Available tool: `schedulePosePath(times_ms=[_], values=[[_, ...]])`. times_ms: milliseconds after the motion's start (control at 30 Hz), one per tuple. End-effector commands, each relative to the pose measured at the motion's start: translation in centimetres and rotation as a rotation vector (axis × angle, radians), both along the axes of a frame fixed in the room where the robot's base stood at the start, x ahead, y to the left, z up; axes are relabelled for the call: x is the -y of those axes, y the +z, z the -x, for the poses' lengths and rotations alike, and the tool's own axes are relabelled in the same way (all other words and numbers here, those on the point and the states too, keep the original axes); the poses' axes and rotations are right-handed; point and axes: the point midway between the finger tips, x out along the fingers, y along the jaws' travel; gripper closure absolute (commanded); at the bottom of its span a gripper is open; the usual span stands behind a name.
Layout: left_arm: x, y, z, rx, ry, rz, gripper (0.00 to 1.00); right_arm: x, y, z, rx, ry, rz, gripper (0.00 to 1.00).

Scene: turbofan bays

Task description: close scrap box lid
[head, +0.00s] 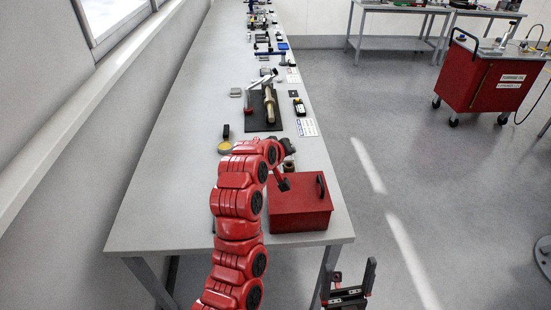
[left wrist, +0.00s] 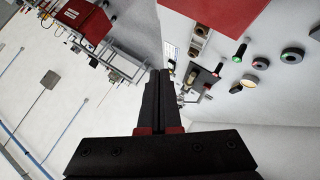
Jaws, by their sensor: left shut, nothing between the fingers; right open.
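The red scrap box (head: 300,222) stands on the near right corner of the bench. Its red lid (head: 305,198) looks down flat on the box, with a black handle (head: 321,186) at its right side. My left gripper (head: 284,185) is shut and empty, at the lid's left part; I cannot tell whether it touches. In the left wrist view its fingers (left wrist: 158,88) are together, with a red surface of the box (left wrist: 215,14) above them. My right gripper (head: 350,284) is open and empty, off the bench's near right corner, below the box in the picture.
The long bench (head: 165,190) runs away from me. A red cart (head: 490,80) stands at right; the floor between is clear.

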Motion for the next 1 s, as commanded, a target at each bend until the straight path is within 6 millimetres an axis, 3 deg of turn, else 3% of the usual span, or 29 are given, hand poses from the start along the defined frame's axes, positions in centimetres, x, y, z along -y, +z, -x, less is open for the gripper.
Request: schedulePosePath(times_ms=[200, 500, 800, 1000], values=[[4.0, -2.4, -0.3, 0.003, -0.007, -0.209, 1.00, 0.0, -3.4, 0.0, 0.000, 0.000, 0.000, 0.15], [8.1, -6.3, -0.3, 0.000, -0.004, -0.491, 1.00, 0.0, -8.7, 0.0, 0.000, 0.000, 0.000, 0.15], [10.1, -9.5, -0.4, -0.002, 0.000, -0.706, 1.00, 0.0, -12.7, 0.0, 0.000, 0.000, 0.000, 0.15], [10.5, -10.9, -0.4, -0.001, 0.001, -0.743, 1.00, 0.0, -14.3, 0.0, 0.000, 0.000, 0.000, 0.15]])
